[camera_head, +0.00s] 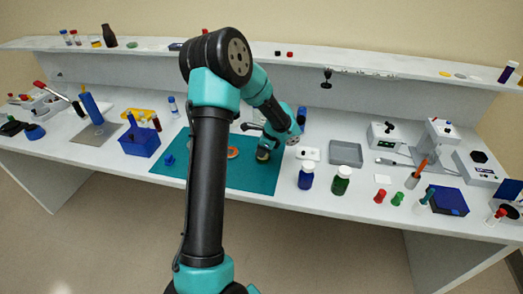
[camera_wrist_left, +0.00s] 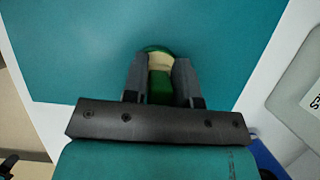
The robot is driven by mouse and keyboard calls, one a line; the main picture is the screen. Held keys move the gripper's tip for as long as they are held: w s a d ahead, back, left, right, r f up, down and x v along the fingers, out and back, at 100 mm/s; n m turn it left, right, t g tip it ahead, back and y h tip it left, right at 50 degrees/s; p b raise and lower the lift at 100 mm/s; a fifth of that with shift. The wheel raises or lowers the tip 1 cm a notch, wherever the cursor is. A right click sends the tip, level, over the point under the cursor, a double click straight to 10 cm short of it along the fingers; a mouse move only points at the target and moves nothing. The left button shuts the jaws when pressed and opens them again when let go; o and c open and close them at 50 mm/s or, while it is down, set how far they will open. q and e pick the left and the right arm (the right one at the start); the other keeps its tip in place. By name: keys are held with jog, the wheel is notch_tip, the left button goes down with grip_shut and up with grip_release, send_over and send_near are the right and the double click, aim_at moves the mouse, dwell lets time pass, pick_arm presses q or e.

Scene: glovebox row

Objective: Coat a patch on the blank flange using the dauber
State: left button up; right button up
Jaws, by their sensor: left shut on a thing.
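My left gripper (camera_head: 264,148) is low over the right part of the teal mat (camera_head: 265,183). It is shut on a green and cream piece, which looks like the dauber (camera_head: 263,155). In the left wrist view the left gripper (camera_wrist_left: 159,68) has this dauber (camera_wrist_left: 160,85) between its fingers, with a rounded green edge beyond the tips. I cannot tell whether it touches the mat. An orange ring (camera_head: 233,153) lies on the mat to the left of the gripper. I cannot clearly make out the blank flange; my arm hides part of the mat. My right gripper is out of view.
A blue bottle (camera_head: 306,177) and a green bottle (camera_head: 342,180) stand right of the mat. A grey tray (camera_head: 346,153) lies behind them. A blue bin (camera_head: 139,141) stands to the left, and a small blue piece (camera_head: 169,160) lies on the mat. The mat's front is clear.

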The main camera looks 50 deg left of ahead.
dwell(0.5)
pick_arm(q)
jog(key=shift+r, duration=3.5)
